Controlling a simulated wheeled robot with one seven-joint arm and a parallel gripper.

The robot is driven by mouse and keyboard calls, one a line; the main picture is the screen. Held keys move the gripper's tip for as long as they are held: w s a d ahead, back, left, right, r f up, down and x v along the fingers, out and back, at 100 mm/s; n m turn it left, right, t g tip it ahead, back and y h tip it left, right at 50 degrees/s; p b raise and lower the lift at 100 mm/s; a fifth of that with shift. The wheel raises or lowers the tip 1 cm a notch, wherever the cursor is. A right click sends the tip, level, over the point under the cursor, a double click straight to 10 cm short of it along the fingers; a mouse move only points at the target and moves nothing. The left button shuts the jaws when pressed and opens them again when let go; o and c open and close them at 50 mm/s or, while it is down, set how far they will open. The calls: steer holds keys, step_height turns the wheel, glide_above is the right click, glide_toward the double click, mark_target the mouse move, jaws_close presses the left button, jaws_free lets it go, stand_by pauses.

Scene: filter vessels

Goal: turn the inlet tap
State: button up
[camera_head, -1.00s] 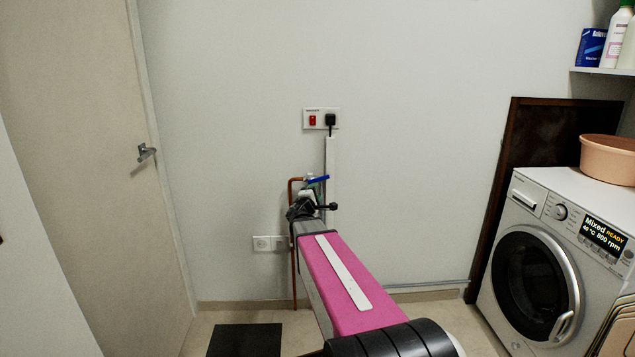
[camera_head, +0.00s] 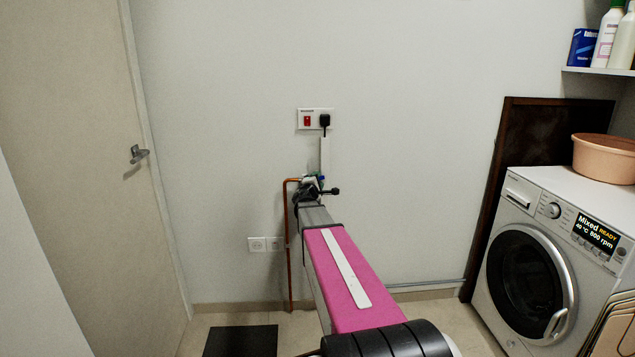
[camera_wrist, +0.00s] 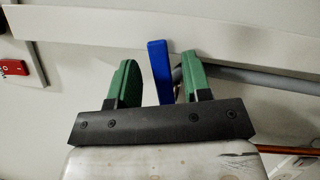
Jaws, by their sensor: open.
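The inlet tap's blue lever (camera_wrist: 160,70) stands between the two green fingers of my gripper (camera_wrist: 156,72) in the wrist view. The fingers are apart. In the head view my gripper (camera_head: 311,184) is at the wall by the top of the copper pipe. There it hides most of the tap, and only a speck of blue shows.
A copper pipe (camera_head: 288,240) runs down the wall beside my gripper. A white trunking strip (camera_head: 325,157) and a switched socket (camera_head: 315,119) with a black plug are just above. Double sockets (camera_head: 265,244) sit lower left. A washing machine (camera_head: 540,260) stands right.

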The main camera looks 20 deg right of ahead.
steer(key=shift+w+a, duration=0.2)
steer(key=shift+a, duration=0.05)
steer(key=shift+c, duration=0.6)
jaws_close()
steer(key=shift+s, duration=0.1)
steer(key=shift+f+m+g, duration=0.3)
steer(key=shift+f+m, duration=0.05)
steer(key=shift+m, duration=0.45)
steer(key=shift+f+m+g, duration=0.3)
steer(key=shift+f+m, duration=0.05)
steer(key=shift+m, duration=0.45)
